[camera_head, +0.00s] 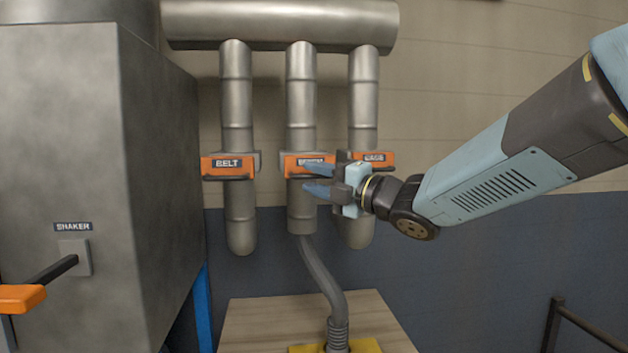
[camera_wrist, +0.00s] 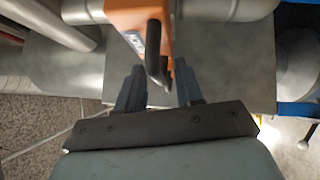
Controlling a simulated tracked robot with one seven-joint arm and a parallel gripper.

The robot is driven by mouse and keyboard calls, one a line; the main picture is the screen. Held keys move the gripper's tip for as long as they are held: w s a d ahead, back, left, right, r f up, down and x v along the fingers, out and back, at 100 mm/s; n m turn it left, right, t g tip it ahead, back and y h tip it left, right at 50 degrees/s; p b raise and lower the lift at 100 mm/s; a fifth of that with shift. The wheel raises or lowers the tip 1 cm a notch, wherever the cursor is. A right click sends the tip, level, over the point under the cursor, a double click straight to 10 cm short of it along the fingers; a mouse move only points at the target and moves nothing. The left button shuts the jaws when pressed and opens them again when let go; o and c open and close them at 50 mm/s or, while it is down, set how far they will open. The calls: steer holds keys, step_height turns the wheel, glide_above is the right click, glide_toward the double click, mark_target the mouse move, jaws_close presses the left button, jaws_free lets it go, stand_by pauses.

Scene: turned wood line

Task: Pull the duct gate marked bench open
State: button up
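The middle orange gate (camera_head: 293,165) sits on the middle duct pipe. Its label, partly hidden by my gripper, appears to read BENCH. My gripper (camera_head: 318,181) is in front of this gate, reaching in from the right with its two blue fingers apart. In the wrist view an orange gate (camera_wrist: 126,15) with a dark handle (camera_wrist: 153,55) is ahead. The handle lies between the open fingers of my gripper (camera_wrist: 160,80), with gaps visible on both sides. I see no grip on it.
The BELT gate (camera_head: 228,166) is to the left, and another orange gate (camera_head: 376,158) is close to the right, partly behind my gripper. A grey cabinet (camera_head: 110,150) with a SHAKER lever (camera_head: 52,270) fills the left. A wooden bench top (camera_head: 262,325) is below, with a hose (camera_head: 322,275) above it.

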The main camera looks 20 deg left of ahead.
steer(key=v, duration=1.3)
steer(key=shift+d+f, duration=0.15)
steer(key=shift+d, duration=0.1)
